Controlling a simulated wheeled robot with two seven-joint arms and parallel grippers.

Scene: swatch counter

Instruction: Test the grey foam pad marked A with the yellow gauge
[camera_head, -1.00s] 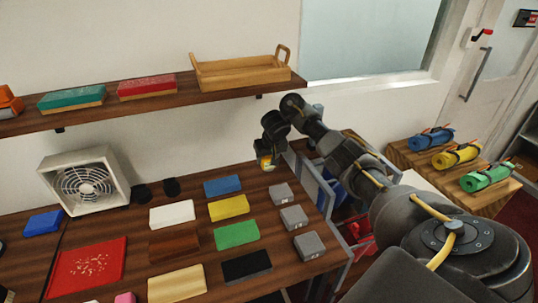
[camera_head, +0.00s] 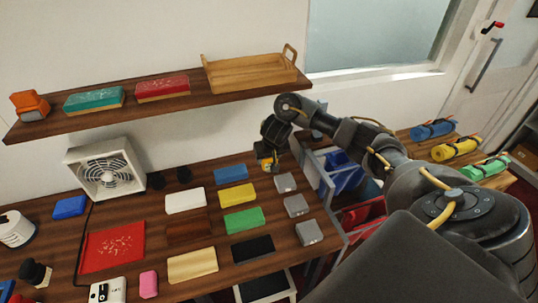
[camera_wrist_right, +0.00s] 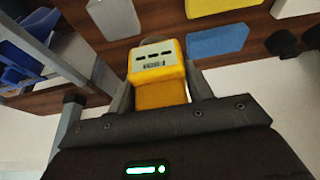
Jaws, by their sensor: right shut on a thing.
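My right gripper (camera_head: 267,157) is shut on the yellow gauge (camera_wrist_right: 160,74) and holds it above the back right of the counter. The gauge shows a pale face with dark marks in the wrist view. Three grey foam pads lie in a column on the counter's right side: the back one (camera_head: 285,182), the middle one (camera_head: 297,205) and the front one (camera_head: 309,231). The gauge is behind and left of the back pad, apart from it. The back pad also shows in the wrist view (camera_wrist_right: 113,17). I cannot read which pad is marked A. My left gripper is out of view.
Blue (camera_head: 231,173), yellow (camera_head: 237,193), green (camera_head: 243,219) and black (camera_head: 252,249) pads lie left of the grey ones. A shelf (camera_head: 150,110) with a wooden tray (camera_head: 250,75) hangs above. A fan (camera_head: 105,170) stands at the back left.

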